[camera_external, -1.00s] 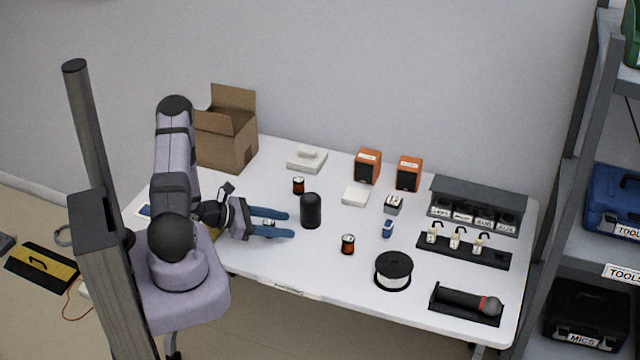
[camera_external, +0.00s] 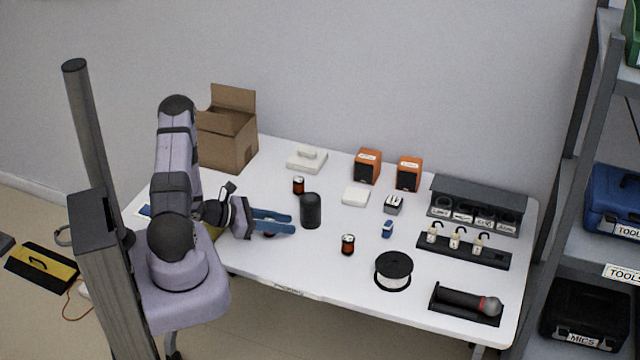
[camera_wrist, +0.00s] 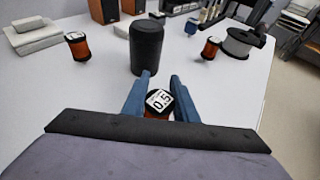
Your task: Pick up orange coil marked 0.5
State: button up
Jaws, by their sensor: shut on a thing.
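The orange coil marked 0.5 (camera_wrist: 158,103) sits between the blue fingers of my gripper (camera_wrist: 160,90) in the wrist view. Its white label faces up and its orange side shows a little below. My gripper (camera_external: 275,223) is shut on it near the left part of the table in the external view, where the coil (camera_external: 269,234) is mostly hidden by the fingers. Two similar orange coils stand apart, one at the back (camera_external: 298,185) and one toward the front (camera_external: 348,244). Their labels are not readable.
A black cylinder (camera_external: 311,210) stands just beyond my fingertips. A wire spool (camera_external: 393,270), a microphone (camera_external: 470,301), orange speakers (camera_external: 367,166) and a cardboard box (camera_external: 226,140) stand on the white table (camera_external: 320,270). Its front edge runs near my gripper.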

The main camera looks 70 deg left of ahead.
notch_tip(320, 180, up, 10)
jog(key=shift+f, duration=0.15)
dwell(0.5)
